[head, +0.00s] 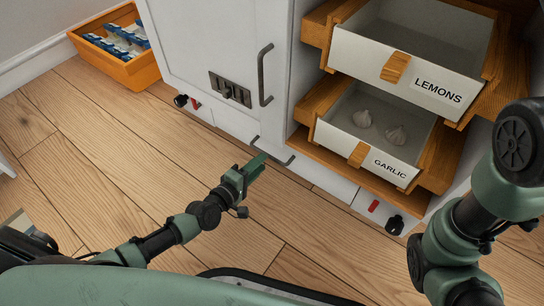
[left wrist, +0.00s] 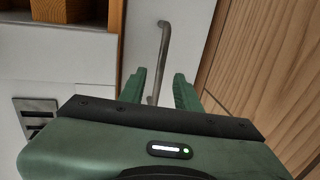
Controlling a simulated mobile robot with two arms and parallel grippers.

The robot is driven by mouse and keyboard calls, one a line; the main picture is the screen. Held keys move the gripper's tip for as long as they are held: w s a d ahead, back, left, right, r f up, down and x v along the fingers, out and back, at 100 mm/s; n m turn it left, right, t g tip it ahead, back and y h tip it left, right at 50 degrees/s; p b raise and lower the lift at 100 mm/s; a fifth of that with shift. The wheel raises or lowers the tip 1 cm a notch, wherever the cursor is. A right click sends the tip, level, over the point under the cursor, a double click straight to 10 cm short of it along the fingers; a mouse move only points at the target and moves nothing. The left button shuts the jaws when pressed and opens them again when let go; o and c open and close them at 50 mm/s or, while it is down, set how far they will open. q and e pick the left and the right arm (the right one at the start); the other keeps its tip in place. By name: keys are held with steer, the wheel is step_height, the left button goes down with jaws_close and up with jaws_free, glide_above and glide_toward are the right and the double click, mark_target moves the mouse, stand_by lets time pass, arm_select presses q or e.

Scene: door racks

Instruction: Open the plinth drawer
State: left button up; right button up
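The plinth drawer (head: 305,175) is a low white front at the foot of the white cabinet, just above the floor, and looks shut. Its dark bar handle (head: 289,161) is partly hidden behind my left gripper (head: 262,158). In the left wrist view the handle (left wrist: 164,42) runs upright in the picture, its near end between the two green fingers. My left gripper (left wrist: 161,80) is open, with gaps to the handle on both sides; contact cannot be made out. My right arm is at the right edge of the head view; its gripper is out of view.
Above stand two open wooden drawers, LEMONS (head: 372,63) and GARLIC (head: 345,139), the latter holding two bulbs. A cabinet door with a vertical handle (head: 263,75) is left of them. An orange wooden box (head: 130,72) sits at the upper left. The wood floor in front is clear.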

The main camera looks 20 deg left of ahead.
mark_target(269, 155)
arm_select(q)
steer(key=b+x, duration=0.2)
steer(key=x, duration=0.3)
steer(key=shift+w+d, duration=0.1)
steer(key=shift+w, duration=0.15)
jaws_close()
stand_by(1.2)
